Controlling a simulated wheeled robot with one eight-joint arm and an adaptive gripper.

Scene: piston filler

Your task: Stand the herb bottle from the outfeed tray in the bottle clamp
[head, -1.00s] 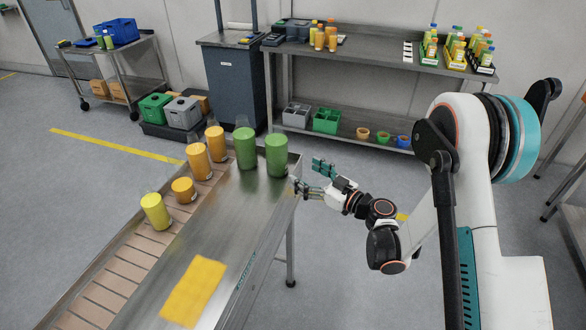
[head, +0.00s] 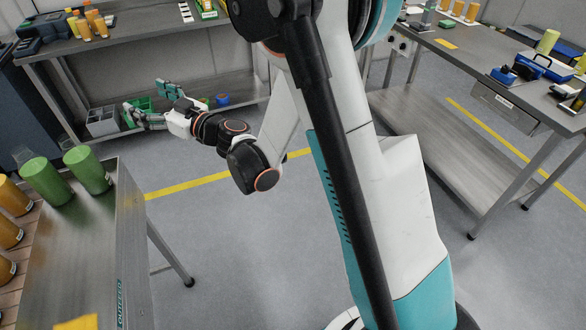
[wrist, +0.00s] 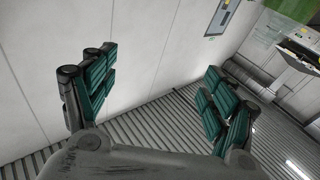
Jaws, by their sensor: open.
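Two green bottles, a left one (head: 46,182) and a right one (head: 88,170), stand on the metal outfeed tray (head: 100,235) at the left of the head view. I cannot tell from their labels which holds herb. My gripper (head: 151,103) is open and empty, out past the tray's right edge and apart from the bottles. In the wrist view its spread teal fingers (wrist: 158,97) have nothing between them. I cannot make out the bottle clamp for certain; a small blue device (head: 515,72) sits on the right bench.
Orange bottles (head: 12,198) stand at the left edge. A shelved bench (head: 150,45) with containers is behind my gripper.

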